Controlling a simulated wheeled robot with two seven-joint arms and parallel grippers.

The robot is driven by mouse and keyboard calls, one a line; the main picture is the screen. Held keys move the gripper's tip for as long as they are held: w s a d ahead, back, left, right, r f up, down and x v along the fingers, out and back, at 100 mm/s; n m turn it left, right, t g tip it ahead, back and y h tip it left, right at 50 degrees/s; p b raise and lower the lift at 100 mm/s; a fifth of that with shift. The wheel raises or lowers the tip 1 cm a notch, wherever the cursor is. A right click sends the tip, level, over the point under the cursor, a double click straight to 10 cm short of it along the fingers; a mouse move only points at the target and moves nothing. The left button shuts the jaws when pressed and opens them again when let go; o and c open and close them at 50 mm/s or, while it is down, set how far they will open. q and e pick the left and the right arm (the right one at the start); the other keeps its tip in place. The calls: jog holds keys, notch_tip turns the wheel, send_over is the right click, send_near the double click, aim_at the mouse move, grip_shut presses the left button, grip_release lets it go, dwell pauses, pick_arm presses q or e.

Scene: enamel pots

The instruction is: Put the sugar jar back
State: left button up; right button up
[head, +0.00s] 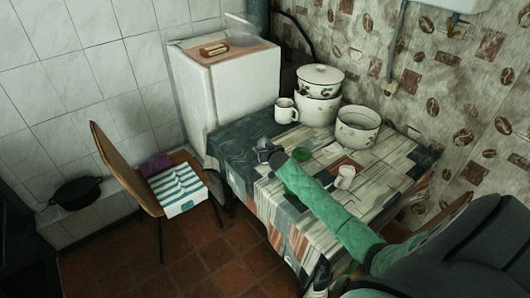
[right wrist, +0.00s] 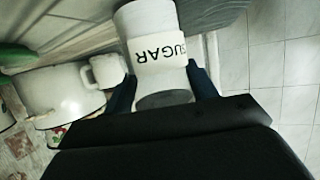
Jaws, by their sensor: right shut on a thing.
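The sugar jar (right wrist: 158,52) is a white jar with the black word SUGAR, which reads upside down in the right wrist view. A dark grey round end (right wrist: 165,98) of it faces the camera. My right gripper (right wrist: 163,85) is shut on it, with one dark finger on each side. In the head view my right gripper (head: 266,152) is over the left part of the table, at the end of my green-sleeved arm. I cannot make out the jar clearly there. My left gripper is not in view.
A fridge (head: 235,85) and a chair (head: 125,170) stand left.

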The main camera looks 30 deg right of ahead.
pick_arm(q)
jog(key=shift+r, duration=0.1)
pick_arm(e)
jog(key=shift+r, duration=0.1)
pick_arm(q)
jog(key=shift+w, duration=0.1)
pick_arm(e)
jog(key=shift+f, duration=0.2)
jog(key=o, duration=1.3)
jog(key=shift+c, duration=0.2)
jog(key=shift+s+r, duration=0.1)
jog(key=shift+s, duration=0.05)
jog(key=shift+s+a, duration=0.1)
jog(key=shift+s, duration=0.25)
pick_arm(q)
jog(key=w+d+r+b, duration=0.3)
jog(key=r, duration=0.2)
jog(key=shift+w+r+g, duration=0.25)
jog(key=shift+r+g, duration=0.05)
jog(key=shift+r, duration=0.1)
pick_arm(e)
jog(key=v, duration=1.1)
jog(key=shift+r, duration=0.2)
